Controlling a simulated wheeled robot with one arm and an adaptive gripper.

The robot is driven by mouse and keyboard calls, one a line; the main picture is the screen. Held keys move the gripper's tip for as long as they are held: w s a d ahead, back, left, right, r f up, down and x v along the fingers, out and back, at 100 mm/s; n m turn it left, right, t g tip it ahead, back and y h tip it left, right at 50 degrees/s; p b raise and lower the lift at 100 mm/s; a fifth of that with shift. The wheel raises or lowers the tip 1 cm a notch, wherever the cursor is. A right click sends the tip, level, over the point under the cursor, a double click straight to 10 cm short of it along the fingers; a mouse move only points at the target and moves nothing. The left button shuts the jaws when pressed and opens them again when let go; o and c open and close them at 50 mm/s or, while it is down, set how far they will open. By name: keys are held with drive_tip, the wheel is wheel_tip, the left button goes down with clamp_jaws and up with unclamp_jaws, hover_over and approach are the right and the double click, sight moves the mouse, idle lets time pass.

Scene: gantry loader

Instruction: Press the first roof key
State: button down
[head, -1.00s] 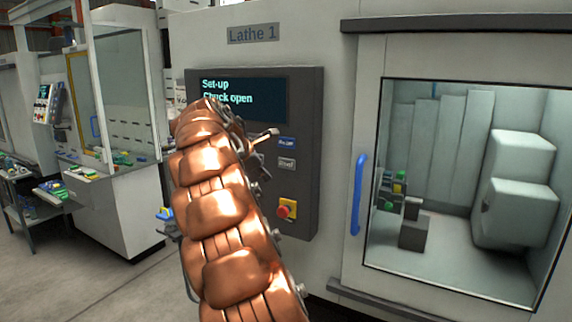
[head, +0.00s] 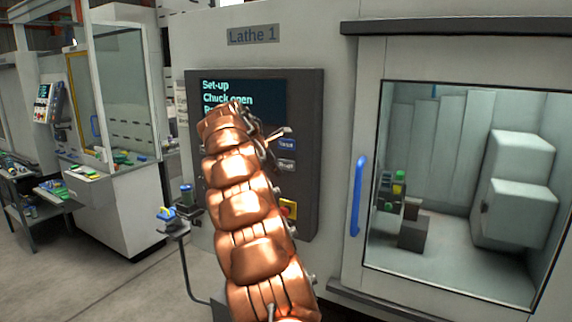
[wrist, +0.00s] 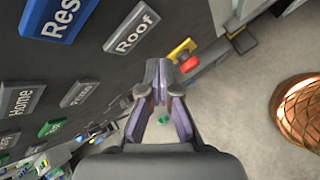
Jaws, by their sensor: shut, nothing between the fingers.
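The dark control panel (head: 307,105) is on the front of the machine labelled Lathe 1. Its grey Roof key (head: 287,165) sits below a blue key (head: 287,144) on the panel's right side. In the wrist view the Roof key (wrist: 132,28) is upper left of my fingertips, beside the blue key (wrist: 58,18), whose label is cut off at "Res". My gripper (wrist: 158,75) is shut and empty, apart from the Roof key in the picture. In the head view my gripper (head: 284,133) shows just above the blue key. My copper arm hides the panel's left and lower keys.
A red and yellow stop button (wrist: 186,56) is right of the Roof key in the wrist view. The screen (head: 265,90) reads "Set-up, Chuck open", with a third line mostly hidden. A blue door handle (head: 357,195) stands right of the panel. A small stand (head: 172,228) is at left.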

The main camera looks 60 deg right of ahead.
drive_tip(key=shift+d+p, duration=0.65)
drive_tip(key=shift+d, duration=0.35)
drive_tip(key=shift+d+p, duration=0.8)
drive_tip(key=shift+p, duration=0.45)
idle(1.6)
drive_tip(key=shift+a+r, duration=0.1)
drive_tip(key=shift+a, duration=0.8)
drive_tip(key=shift+s+a+b, duration=0.1)
drive_tip(key=shift+a+b, duration=0.55)
drive_tip(key=shift+a, duration=1.75)
